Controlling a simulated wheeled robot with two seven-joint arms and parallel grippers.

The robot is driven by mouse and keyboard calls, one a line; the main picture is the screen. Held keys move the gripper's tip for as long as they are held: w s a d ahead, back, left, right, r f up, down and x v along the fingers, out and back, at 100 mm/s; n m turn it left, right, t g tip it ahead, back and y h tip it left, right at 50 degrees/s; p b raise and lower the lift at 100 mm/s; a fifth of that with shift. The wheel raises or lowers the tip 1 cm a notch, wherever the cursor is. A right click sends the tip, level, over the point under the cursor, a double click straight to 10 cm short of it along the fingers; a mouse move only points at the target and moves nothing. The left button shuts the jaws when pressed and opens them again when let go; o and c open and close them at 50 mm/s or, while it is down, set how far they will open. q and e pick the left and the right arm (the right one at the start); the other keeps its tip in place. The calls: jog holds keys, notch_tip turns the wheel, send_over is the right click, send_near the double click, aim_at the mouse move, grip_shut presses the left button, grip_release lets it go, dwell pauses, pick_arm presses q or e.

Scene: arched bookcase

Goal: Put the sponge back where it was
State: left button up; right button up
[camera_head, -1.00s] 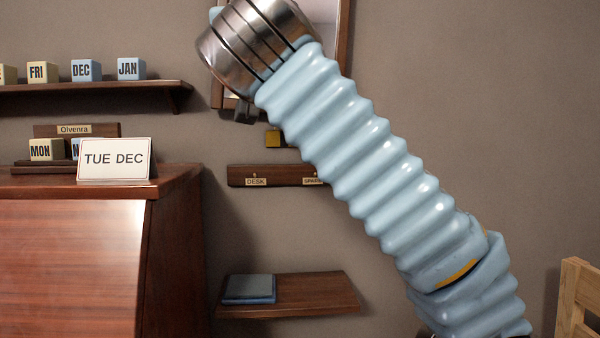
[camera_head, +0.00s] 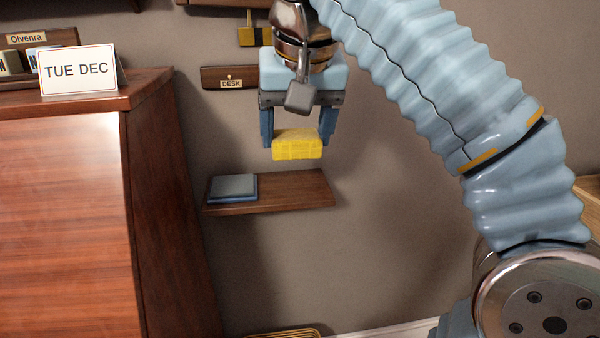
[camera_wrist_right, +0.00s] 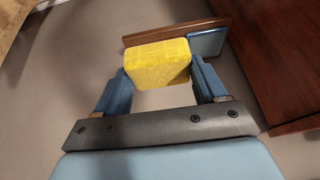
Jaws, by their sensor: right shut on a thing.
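A yellow sponge (camera_head: 297,145) is held between the two blue fingers of my right gripper (camera_head: 298,138). It hangs in the air above a small wooden wall shelf (camera_head: 285,193) and appears clear of it. In the right wrist view the sponge (camera_wrist_right: 158,64) sits between the fingertips, with the shelf (camera_wrist_right: 170,31) beyond it. A grey-blue flat item (camera_head: 232,187) lies on the left part of the shelf; the right part is bare. My left gripper is not in view.
A wooden desk (camera_head: 60,220) stands left of the shelf. A "TUE DEC" card (camera_head: 80,72) stands on its top. A "DESK" key board (camera_head: 225,79) hangs on the wall above the shelf. A yellow rack-like item (camera_head: 285,333) shows at the bottom edge.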

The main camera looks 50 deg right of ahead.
jog(key=w+d+f, duration=0.2)
jog(key=d, duration=0.1)
jog(key=w+d+f+b, duration=0.1)
jog(key=w+d+f, duration=0.2)
jog(key=w+d+f+b, duration=0.1)
jog(key=w+d+f, duration=0.1)
jog(key=d+f, duration=0.1)
jog(key=shift+w+d+f, duration=0.1)
jog(key=shift+w+f, duration=0.05)
jog(key=shift+w, duration=0.05)
jog(key=x, duration=0.1)
jog(key=b+x, duration=0.1)
jog(key=x, duration=0.1)
jog(key=b+x, duration=0.1)
jog(key=x, duration=0.1)
jog(key=shift+s+f, duration=0.2)
jog(key=shift+s, duration=0.05)
jog(key=o, duration=0.9)
jog(key=shift+o, duration=0.2)
jog(key=p+v, duration=0.4)
jog(key=v, duration=0.8)
